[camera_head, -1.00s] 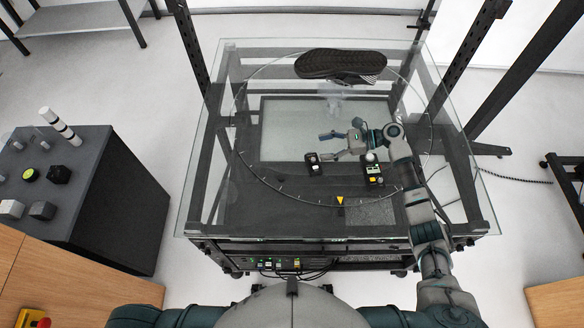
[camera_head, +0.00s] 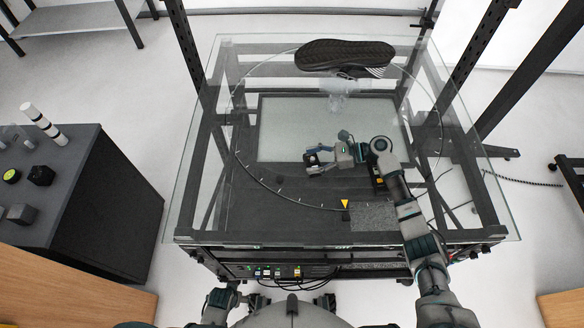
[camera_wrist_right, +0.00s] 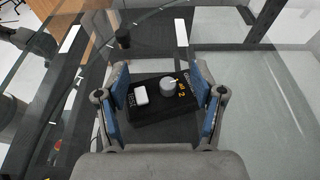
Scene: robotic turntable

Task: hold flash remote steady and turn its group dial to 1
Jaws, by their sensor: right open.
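A small black device (camera_wrist_right: 158,98) with a white button, a grey round dial (camera_wrist_right: 168,86) and yellow markings, one like a 2, lies in the right wrist view; I take it to be the flash remote. The dial's exact setting is too small to read.
Another black item (camera_head: 376,182) is partly hidden by my right arm. A dark control cabinet (camera_head: 95,205) stands left.

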